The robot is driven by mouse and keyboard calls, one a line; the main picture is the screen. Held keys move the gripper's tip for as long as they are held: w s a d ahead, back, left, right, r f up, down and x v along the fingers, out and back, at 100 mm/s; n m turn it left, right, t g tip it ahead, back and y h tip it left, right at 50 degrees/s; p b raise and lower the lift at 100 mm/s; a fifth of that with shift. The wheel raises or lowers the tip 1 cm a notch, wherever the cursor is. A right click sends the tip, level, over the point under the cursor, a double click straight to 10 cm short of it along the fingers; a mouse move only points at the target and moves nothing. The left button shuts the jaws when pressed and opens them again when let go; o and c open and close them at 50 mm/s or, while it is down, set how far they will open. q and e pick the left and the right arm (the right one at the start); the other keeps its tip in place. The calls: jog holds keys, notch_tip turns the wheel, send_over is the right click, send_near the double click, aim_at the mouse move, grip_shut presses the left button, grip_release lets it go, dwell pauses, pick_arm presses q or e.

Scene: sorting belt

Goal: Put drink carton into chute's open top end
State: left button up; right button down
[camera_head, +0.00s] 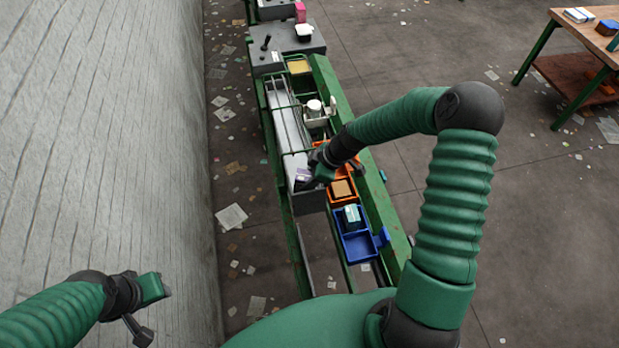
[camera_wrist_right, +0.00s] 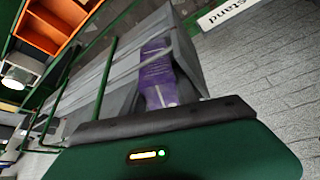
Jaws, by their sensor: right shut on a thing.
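The drink carton (camera_wrist_right: 158,75) is purple with pale markings. It shows in the right wrist view just beyond my gripper's dark edge, with grey chute walls around it. I cannot tell how deep the carton sits. My left gripper (camera_head: 150,310) is open and empty at lower left, away from the chute.
Orange bins (camera_head: 341,197) and a blue bin (camera_head: 356,246) with a teal item (camera_head: 352,215) stand right of the chute. A white item (camera_head: 315,108) sits farther up. A pale wall (camera_head: 110,130) rises at left. A wooden table (camera_head: 580,45) stands far right.

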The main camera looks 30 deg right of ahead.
jog(key=shift+s+a+f, duration=0.3)
jog(key=shift+f, duration=0.05)
jog(key=c, duration=1.3)
grip_release()
jog(key=o, duration=0.4)
jog(key=shift+w+f, duration=0.15)
jog(key=shift+o, duration=0.2)
jog(key=shift+w+d, duration=0.1)
jog(key=shift+d+r+b, duration=0.2)
jog(key=shift+r+b, duration=0.1)
jog(key=shift+b, duration=0.1)
jog(key=b+v, duration=0.2)
jog(key=v, duration=1.4)
jog(key=shift+w+b, duration=0.25)
jog(key=shift+b, duration=0.15)
